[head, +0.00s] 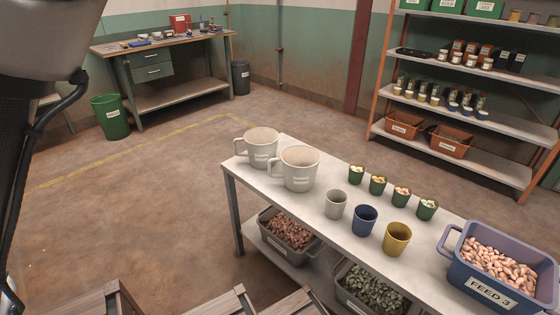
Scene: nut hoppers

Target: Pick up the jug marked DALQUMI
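Two large pale jugs stand upright at the left end of the white table. The farther jug (262,143) has its handle to the left and a small label low on its front. The nearer jug (300,165) stands to its right and a little forward, also with its handle to the left and a small label. The writing on both labels is too small to read, so I cannot tell which is marked DALQUMI. Part of my arm fills the upper left. My gripper is not in view.
On the table (330,178) stand a grey cup (336,204), blue cup (365,220), yellow cup (397,238), several small green cups and a blue FEED 3 bin (505,285). Wooden slats (100,300) are in front. The floor left of the table is clear.

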